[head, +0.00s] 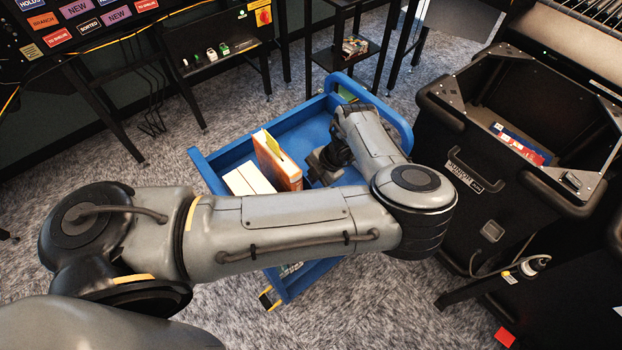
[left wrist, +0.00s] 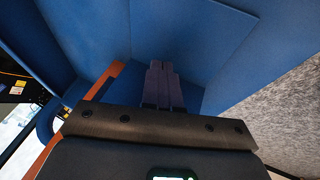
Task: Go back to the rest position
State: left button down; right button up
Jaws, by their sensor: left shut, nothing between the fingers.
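My left arm comes in from the left and reaches across the blue cart (head: 232,152). My left gripper (head: 324,168) is low inside the cart, just right of an upright orange book (head: 277,163). In the left wrist view the fingers (left wrist: 162,80) are together, with nothing held, in front of the blue cart wall (left wrist: 185,38). An orange edge (left wrist: 95,92) shows left of the fingers there. I cannot tell whether the gripper touches the book or cart. My right gripper is not in view.
Pale books (head: 248,178) stand left of the orange one. A black bin (head: 462,150) with a red and blue item (head: 521,146) inside stands right of the cart. A black shelf (head: 352,62) is behind. Grey carpet (head: 190,150) is clear at the left.

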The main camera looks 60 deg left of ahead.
pick_arm(q)
jog(key=shift+f+b, duration=0.45)
jog(key=shift+f, duration=0.35)
dwell(0.4)
jog(key=shift+r+p, duration=0.2)
jog(key=shift+p, duration=0.1)
dwell(0.3)
dwell(0.5)
jog(key=shift+s+d+p, duration=0.15)
jog(key=shift+s+p, duration=0.55)
jog(key=shift+p, duration=0.6)
jog(key=shift+s+d+p, duration=0.1)
jog(key=shift+s+p, duration=0.3)
jog(key=shift+p, duration=0.4)
jog(key=shift+s+d+p, duration=0.2)
jog(key=shift+s+p, duration=0.75)
jog(key=shift+p, duration=0.25)
jog(key=shift+w, duration=0.2)
jog(key=shift+w+a+r, duration=0.1)
jog(key=shift+w+a, duration=0.05)
jog(key=shift+w, duration=0.2)
jog(key=shift+w+a+r+b, duration=0.1)
jog(key=shift+w+r+b, duration=0.1)
jog(key=shift+w, duration=0.3)
jog(key=shift+w+a+r+b, duration=0.1)
jog(key=shift+w+r, duration=0.05)
jog(key=shift+w, duration=0.35)
